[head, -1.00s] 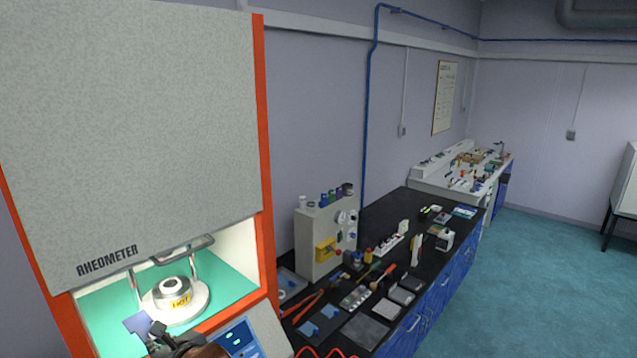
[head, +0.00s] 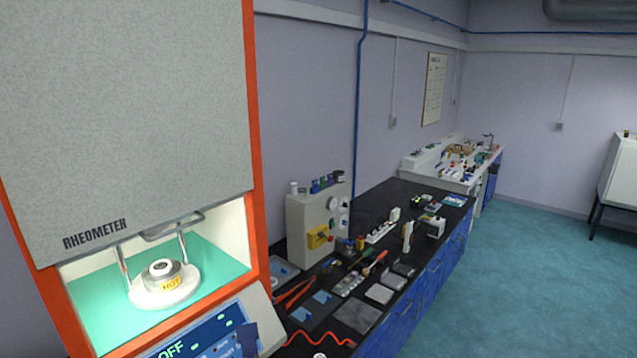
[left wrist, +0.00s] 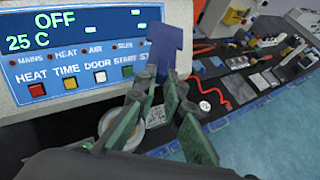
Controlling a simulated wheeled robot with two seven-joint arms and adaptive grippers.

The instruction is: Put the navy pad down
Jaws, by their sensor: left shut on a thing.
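The navy pad (left wrist: 166,46) is a flat, dark blue piece with a notched outline. In the left wrist view my left gripper (left wrist: 160,86) is shut on its lower end and holds it up in front of the rheometer's control panel (left wrist: 70,55). In the head view the pad (head: 249,339) shows at the bottom edge, over the panel's right end; the gripper itself is out of that frame. My right gripper is in neither view.
The rheometer chamber (head: 215,262) stands open with a HOT-marked die (head: 163,275) inside. To the right, the black bench holds light blue pieces (head: 322,297), a grey plate (head: 357,316), orange-handled tongs (head: 294,292) and a red wavy cord (head: 318,339). Bare bench is scarce.

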